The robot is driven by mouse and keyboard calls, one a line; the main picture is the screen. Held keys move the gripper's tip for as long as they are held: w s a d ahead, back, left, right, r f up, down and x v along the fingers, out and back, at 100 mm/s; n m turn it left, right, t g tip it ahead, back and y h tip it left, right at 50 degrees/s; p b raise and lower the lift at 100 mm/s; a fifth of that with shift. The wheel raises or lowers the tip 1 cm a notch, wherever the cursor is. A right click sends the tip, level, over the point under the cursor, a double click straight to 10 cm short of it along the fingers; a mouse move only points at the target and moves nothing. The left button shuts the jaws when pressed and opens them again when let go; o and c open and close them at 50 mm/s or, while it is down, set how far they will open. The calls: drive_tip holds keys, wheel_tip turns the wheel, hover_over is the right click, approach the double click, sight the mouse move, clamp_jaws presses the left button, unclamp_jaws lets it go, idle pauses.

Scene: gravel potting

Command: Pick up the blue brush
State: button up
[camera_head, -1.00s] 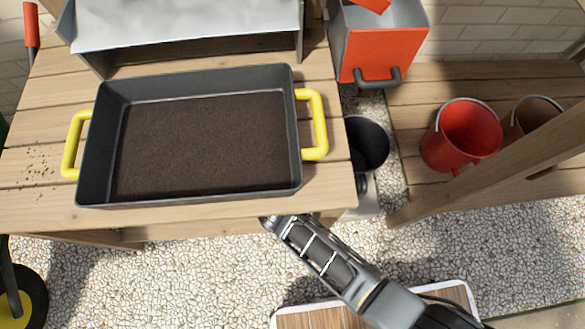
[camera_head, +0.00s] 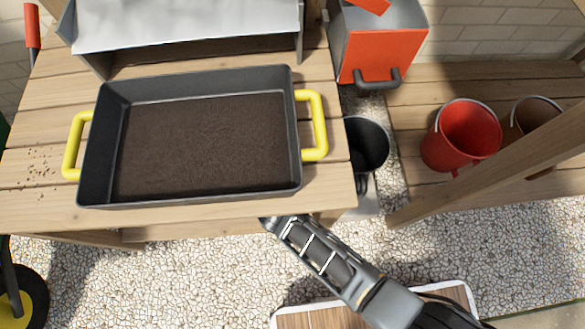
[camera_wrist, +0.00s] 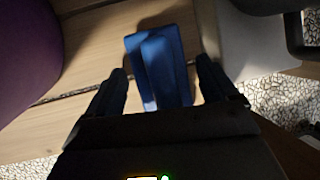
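The blue brush (camera_wrist: 165,62) lies on wooden planks in the wrist view, just ahead of my gripper. My gripper (camera_wrist: 161,70) is open, with one dark finger on each side of the brush. The fingers appear apart from it; the near end of the brush reaches into the gap between them. In the head view my arm reaches under the front edge of the wooden table, so the fingers and the brush are hidden there.
A dark tray of soil with yellow handles (camera_head: 314,125) stands on the table (camera_head: 190,217). In the wrist view a purple object (camera_wrist: 25,70) is at left and a grey-white object (camera_wrist: 250,45) at right. A black bucket (camera_head: 367,145) stands right of the table.

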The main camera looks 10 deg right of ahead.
drive_tip(key=c, duration=1)
drive_tip(key=shift+c, duration=0.3)
drive_tip(key=shift+r, duration=0.2)
wheel_tip(320, 180, up, 4)
drive_tip(key=p, duration=0.3)
drive_tip(key=shift+r, duration=0.25)
drive_tip(key=s+a+p, duration=0.1)
drive_tip(key=s+a, duration=0.2)
drive_tip(key=s, duration=0.5)
drive_tip(key=s+a+p, duration=0.2)
drive_tip(key=s+a, duration=0.2)
drive_tip(key=s, duration=0.4)
drive_tip(key=shift+s+a+f, duration=0.2)
drive_tip(key=shift+a+f, duration=0.05)
drive_tip(key=shift+f, duration=0.2)
